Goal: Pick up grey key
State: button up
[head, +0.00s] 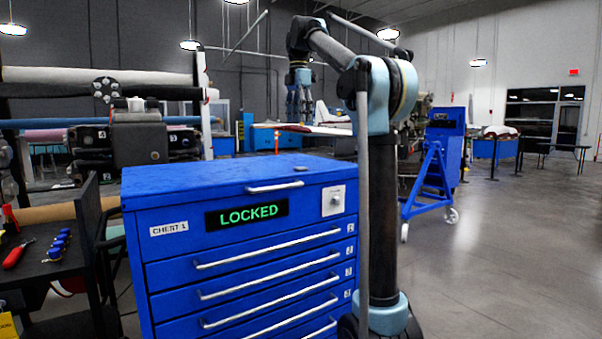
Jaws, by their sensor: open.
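My gripper (300,118) hangs fingers-down beyond the blue chest, above its top in the picture. It looks open, and I see nothing between the fingers. A small greyish thing (300,168) lies on the chest top near its front right. It may be the grey key, but it is too small to tell. The blue chest (240,255) is labelled CHEST 1 and has a green LOCKED sign (247,216). A white lock plate (333,200) is on its upper right front.
A dark bench (40,275) at the left holds a red-handled tool (18,253) and several blue-capped items (58,243). A blue wheeled stand (432,180) is behind at the right. My arm column hides part of the chest's right side. The right floor is clear.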

send_over(300, 167)
jog(key=f, duration=1.1)
jog(key=shift+s+a+f, duration=0.15)
jog(key=shift+a+f, duration=0.05)
jog(key=shift+f, duration=0.2)
jog(key=shift+w+d+f, duration=0.1)
jog(key=shift+w+f, duration=0.05)
jog(key=shift+f, duration=1.2)
jog(key=shift+w+d+f, duration=0.1)
jog(key=shift+f, duration=1.2)
jog(key=c, duration=1)
